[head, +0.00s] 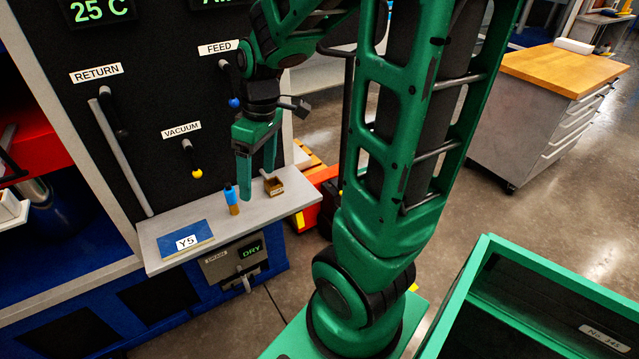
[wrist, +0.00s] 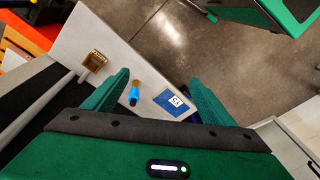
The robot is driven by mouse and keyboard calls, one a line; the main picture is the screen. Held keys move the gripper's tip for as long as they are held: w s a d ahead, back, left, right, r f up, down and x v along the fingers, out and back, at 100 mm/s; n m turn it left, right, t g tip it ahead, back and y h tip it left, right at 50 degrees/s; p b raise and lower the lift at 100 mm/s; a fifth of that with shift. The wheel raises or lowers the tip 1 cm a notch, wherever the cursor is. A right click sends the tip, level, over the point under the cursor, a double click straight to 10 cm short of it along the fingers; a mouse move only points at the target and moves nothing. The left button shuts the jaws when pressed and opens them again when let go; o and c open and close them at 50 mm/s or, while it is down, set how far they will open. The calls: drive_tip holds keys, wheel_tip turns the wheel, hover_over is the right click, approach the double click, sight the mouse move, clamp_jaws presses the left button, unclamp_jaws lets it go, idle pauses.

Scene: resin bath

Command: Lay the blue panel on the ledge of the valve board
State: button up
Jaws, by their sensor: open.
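The blue panel (head: 185,239) lies flat on the left part of the grey ledge (head: 158,226) of the valve board (head: 150,105). It bears a white label reading Y5. In the wrist view the blue panel (wrist: 176,102) shows beyond my fingers, nearer the right one. My gripper (head: 257,178) is open and empty above the ledge, right of the panel and apart from it. In the wrist view both fingers of my gripper (wrist: 163,85) stand wide apart with nothing between them.
A small brown open box (head: 273,185) sits near the right end. Valve levers hang on the board above. A green bin (head: 490,255) stands at the right, a wood-topped cabinet (head: 560,70) behind.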

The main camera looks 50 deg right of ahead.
drive_tip(key=s+d+r+m, duration=0.1)
drive_tip(key=s+d+m, duration=0.1)
drive_tip(key=s+m, duration=0.3)
drive_tip(key=s+d+r+m+g+h, duration=0.1)
drive_tip(key=s+m, duration=0.4)
drive_tip(key=s, duration=0.6)
drive_tip(key=shift+d+r, duration=0.4)
drive_tip(key=shift+r, duration=0.1)
drive_tip(key=shift+w+f, duration=0.25)
drive_tip(key=shift+w, duration=0.35)
